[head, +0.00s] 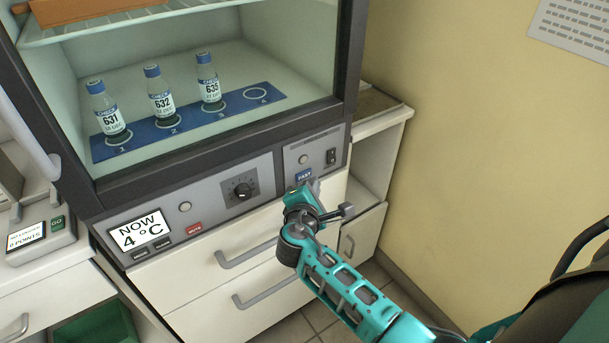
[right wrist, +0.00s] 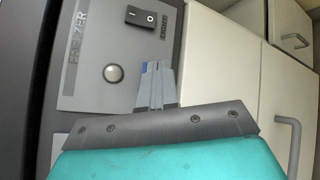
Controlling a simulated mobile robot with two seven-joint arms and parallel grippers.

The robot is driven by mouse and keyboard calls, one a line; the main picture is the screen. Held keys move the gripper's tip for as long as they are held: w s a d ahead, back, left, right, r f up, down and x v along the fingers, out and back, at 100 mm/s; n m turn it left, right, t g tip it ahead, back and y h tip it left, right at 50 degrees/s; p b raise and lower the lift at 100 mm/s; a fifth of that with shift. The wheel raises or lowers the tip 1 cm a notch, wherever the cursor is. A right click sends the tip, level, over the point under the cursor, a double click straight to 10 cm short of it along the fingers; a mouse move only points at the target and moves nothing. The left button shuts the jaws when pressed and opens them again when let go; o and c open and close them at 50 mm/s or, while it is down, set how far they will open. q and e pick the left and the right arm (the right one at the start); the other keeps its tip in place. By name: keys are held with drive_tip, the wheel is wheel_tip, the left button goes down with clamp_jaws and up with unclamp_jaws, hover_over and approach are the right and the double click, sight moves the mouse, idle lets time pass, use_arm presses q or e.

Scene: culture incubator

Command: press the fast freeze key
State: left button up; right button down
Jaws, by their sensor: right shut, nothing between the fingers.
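The blue fast freeze key (head: 304,176), lettered "FAST", is on the right part of the control panel under the glass-fronted cabinet. My right gripper (head: 313,186) is shut and empty, with its fingertips right at the key and covering its lower part. In the right wrist view, the shut fingers (right wrist: 155,72) lie over the panel, and a sliver of the blue key (right wrist: 144,69) shows beside their tips. I cannot tell whether the tips touch the key. My left gripper is not in view.
The freezer panel also bears a round lamp (right wrist: 113,73) and a black rocker switch (right wrist: 140,17). Left of it are a dial (head: 241,190), a red key (head: 194,229) and a "NOW 4 °C" display (head: 140,231). Drawer handles (head: 247,253) stick out below. Bottles stand inside the cabinet.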

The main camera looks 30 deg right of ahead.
drive_tip(key=shift+w, duration=0.2)
idle(0.6)
drive_tip(key=shift+w, duration=0.25)
drive_tip(key=shift+w, duration=0.35)
idle(0.8)
drive_tip(key=shift+s, duration=0.8)
drive_tip(key=shift+s+d+p, duration=0.2)
drive_tip(key=shift+s+p, duration=1.05)
drive_tip(key=shift+s, duration=1.25)
